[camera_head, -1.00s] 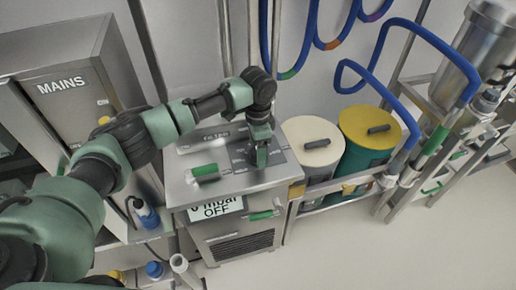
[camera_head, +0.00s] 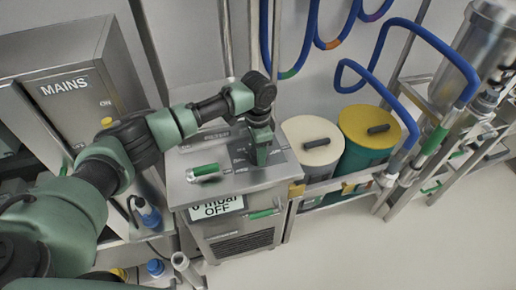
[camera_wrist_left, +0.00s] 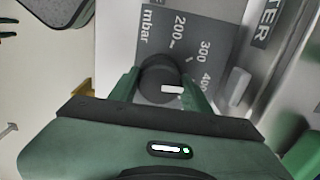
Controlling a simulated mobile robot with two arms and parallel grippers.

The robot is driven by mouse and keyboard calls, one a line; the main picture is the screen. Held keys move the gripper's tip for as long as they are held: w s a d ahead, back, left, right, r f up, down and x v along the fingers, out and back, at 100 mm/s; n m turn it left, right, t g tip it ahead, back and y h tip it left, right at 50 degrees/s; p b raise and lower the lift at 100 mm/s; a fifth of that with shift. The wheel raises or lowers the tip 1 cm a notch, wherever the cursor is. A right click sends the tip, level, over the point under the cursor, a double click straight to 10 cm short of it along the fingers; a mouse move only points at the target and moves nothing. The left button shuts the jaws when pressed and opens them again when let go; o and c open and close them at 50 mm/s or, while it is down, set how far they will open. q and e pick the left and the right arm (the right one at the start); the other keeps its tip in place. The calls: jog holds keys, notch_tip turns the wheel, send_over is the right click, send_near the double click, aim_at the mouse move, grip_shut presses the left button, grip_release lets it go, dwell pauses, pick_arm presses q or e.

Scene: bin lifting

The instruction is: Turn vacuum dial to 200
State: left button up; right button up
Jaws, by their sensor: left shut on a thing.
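The vacuum dial (camera_wrist_left: 157,72) is a dark round knob in the left wrist view. A white mark (camera_wrist_left: 172,89) shows on its right side, but the exact value it points to is unclear. The grey scale plate (camera_wrist_left: 180,14) beside it reads "mbar", 200, 300 and 400. My left gripper (camera_head: 262,157) is over the top of the steel unit (camera_head: 184,195), pointing down. In the wrist view its fingers (camera_wrist_left: 162,88) are on either side of the knob, shut on it. The display (camera_head: 216,207) on the unit's front reads "0 mbar" and "OFF". My right gripper is not in view.
A green-handled part (camera_head: 204,171) lies left of the gripper on the unit's top. A cream-lidded container (camera_head: 311,145) and a yellow-lidded one (camera_head: 368,130) stand close on the right. The MAINS cabinet (camera_head: 75,75) is at left. The floor at lower right is clear.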

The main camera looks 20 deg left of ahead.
pick_arm(q)
jog(key=n+p, duration=0.2)
jog(key=p, duration=0.1)
jog(key=n+p, duration=0.5)
jog(key=shift+d+r+n+p, duration=0.1)
jog(key=shift+r+n+p, duration=0.2)
jog(key=shift+p, duration=0.1)
jog(key=n+p, duration=0.3)
jog(key=n, duration=0.1)
jog(key=shift+w+f+n+p, duration=0.15)
jog(key=shift+n+p, duration=0.85)
jog(key=shift+n, duration=0.7)
jog(key=o, duration=1.4)
jog(key=shift+f, duration=0.1)
jog(key=shift+r+b, duration=0.35)
jog(key=shift+r, duration=3.6)
